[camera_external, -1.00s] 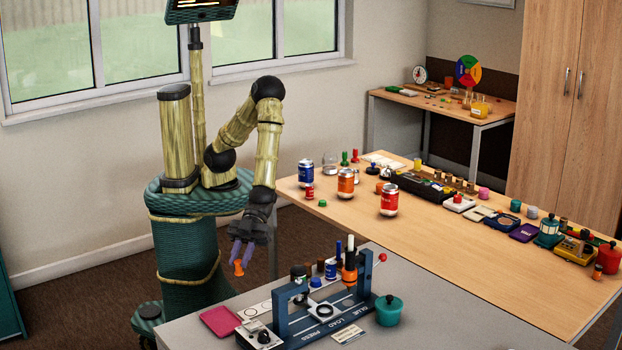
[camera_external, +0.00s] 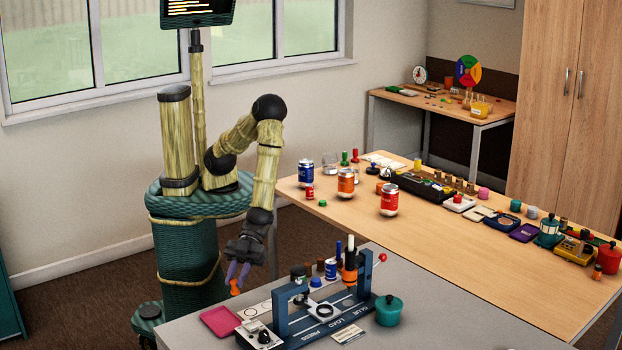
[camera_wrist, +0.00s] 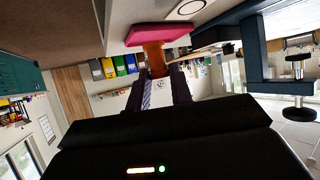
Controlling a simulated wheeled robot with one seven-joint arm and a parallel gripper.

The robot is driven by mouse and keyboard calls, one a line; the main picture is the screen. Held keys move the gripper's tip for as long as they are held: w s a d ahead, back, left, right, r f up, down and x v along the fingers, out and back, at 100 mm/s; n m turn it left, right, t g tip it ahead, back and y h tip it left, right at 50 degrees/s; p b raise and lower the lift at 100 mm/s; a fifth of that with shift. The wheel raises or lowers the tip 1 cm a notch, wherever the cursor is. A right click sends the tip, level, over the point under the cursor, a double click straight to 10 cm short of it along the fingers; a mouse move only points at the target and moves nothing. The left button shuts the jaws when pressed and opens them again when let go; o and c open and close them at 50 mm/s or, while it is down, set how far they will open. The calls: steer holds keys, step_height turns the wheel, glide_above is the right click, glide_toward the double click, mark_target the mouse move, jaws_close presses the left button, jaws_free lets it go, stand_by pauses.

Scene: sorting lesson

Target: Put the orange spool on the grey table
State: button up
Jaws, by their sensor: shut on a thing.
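The orange spool (camera_external: 235,287) is held between the purple-grey fingers of my gripper (camera_external: 238,275), which is shut on it. It hangs from the fingertips, slightly tilted, at the back left edge of the grey table (camera_external: 450,315). I cannot tell whether it touches the table. In the wrist view the spool (camera_wrist: 156,58) shows between the fingertips of my gripper (camera_wrist: 158,80), with its far end close to the pink pad in the picture.
The pink pad (camera_external: 221,321) lies on the grey table near the spool. The blue press (camera_external: 325,318) stands to its right, with several small items behind it and a teal pot (camera_external: 389,310) beside it. The grey table's front right is clear. A crowded wooden table (camera_external: 470,265) stands behind.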

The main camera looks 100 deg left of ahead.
steer(key=shift+f, duration=1.8)
steer(key=shift+f+b, duration=0.25)
steer(key=shift+b, duration=0.1)
steer(key=o, duration=0.9)
steer(key=shift+r, duration=0.1)
steer(key=shift+r, duration=0.15)
steer(key=p+v, duration=0.1)
steer(key=v, duration=1.1)
